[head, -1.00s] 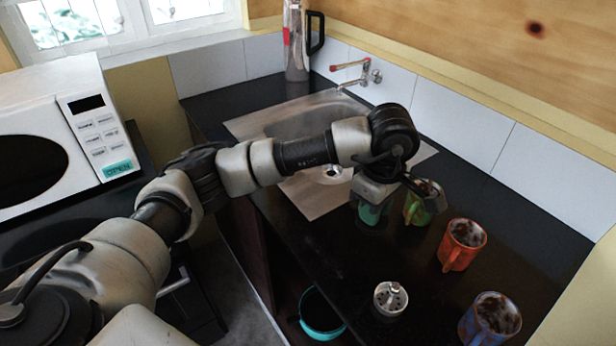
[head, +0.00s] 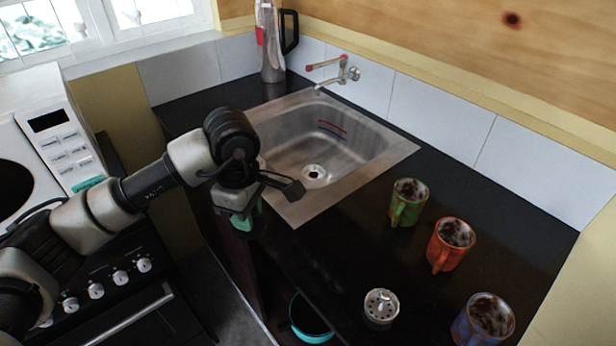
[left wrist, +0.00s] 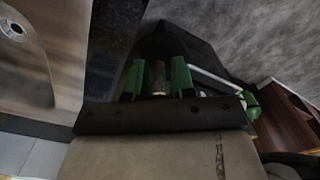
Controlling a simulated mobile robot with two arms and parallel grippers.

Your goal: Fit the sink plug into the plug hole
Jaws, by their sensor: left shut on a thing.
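The steel sink (head: 388,160) is set in the black counter, with its round plug hole (head: 315,171) open in the bowl floor. It shows at the upper left of the left wrist view, with the plug hole (left wrist: 13,30). My left gripper (head: 245,220) points down near the counter's front edge, left of and in front of the bowl. Its green fingers (left wrist: 158,80) are shut on a narrow brownish stem, apparently the sink plug (left wrist: 158,73). A broad dark shape lies beyond the stem; its outline is hard to tell. My right gripper is not in view.
Green (head: 409,203), orange (head: 450,245) and blue (head: 485,322) mugs stand right of the sink. A silver perforated-top container (head: 381,307) stands near the front edge. A tap (head: 335,75) projects over the sink's back. A kettle (head: 271,45) stands behind.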

